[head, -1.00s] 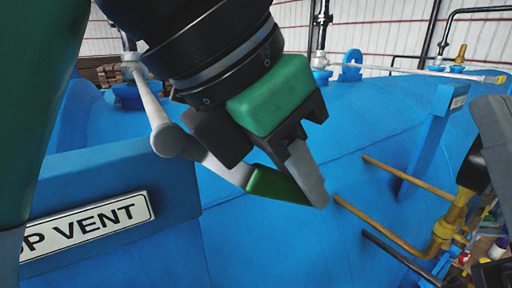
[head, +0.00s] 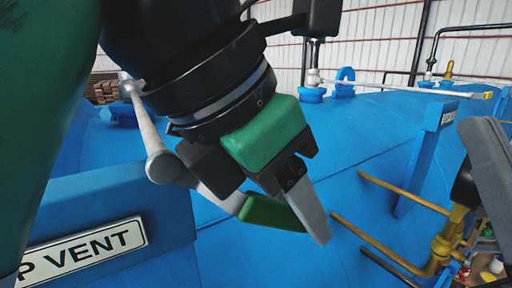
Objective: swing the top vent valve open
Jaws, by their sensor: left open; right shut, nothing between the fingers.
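The top vent valve's pale grey lever (head: 143,118) slants down toward me in the head view, from the fitting behind to a rounded end near my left gripper. The TOP VENT sign (head: 85,250), partly hidden by my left arm, is on a blue bracket below it. My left gripper (head: 312,235) hangs at the centre, fingers apart, one with a green pad. Its finger base overlaps the lever's near end in the picture; I cannot tell whether they touch. Nothing shows between its fingertips. My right gripper cannot be made out.
The blue vessel (head: 350,160) fills the middle. Brass-coloured rods (head: 400,190) and a brass valve (head: 445,240) stick out at the right, beside a grey piece (head: 485,145) at the edge. Another signed blue bracket (head: 425,160) stands there. A long pale bar (head: 410,88) runs behind.

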